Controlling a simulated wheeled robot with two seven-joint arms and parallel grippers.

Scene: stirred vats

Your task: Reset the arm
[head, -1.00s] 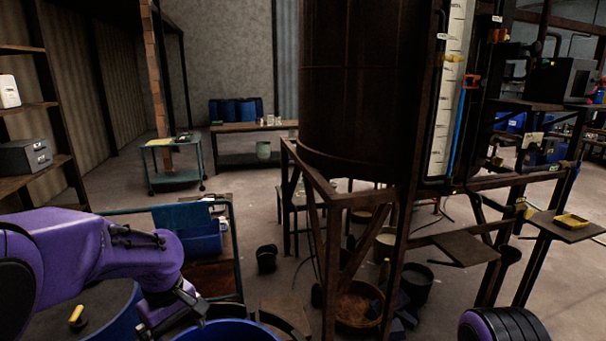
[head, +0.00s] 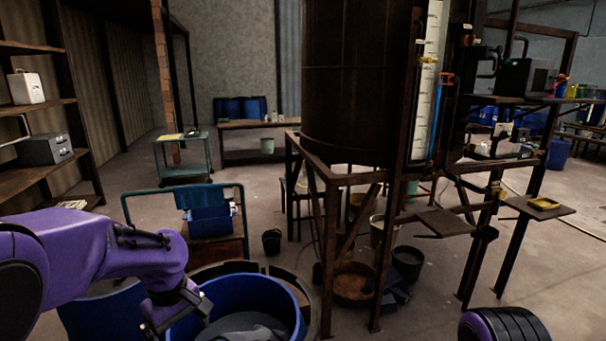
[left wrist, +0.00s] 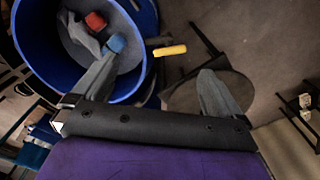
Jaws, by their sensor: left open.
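My left gripper (head: 185,308) hangs at the left rim of a blue vat (head: 298,312) in the head view. In the left wrist view my left gripper (left wrist: 160,62) is open, with grey fingers spread apart and nothing between them that I can see. One finger overlaps the blue vat (left wrist: 30,55), the other is over the floor side. Inside the vat are grey contents, a red piece (left wrist: 96,21) and a blue piece (left wrist: 115,43). My right gripper is out of view; only a purple and black part of my right arm shows at the lower right.
A yellow handle (left wrist: 170,50) shows beside the vat. A large rusty tank (head: 350,85) stands on a frame (head: 325,240) just beyond. A cart with a blue bin (head: 210,220) is behind the vat, shelves (head: 40,105) at left.

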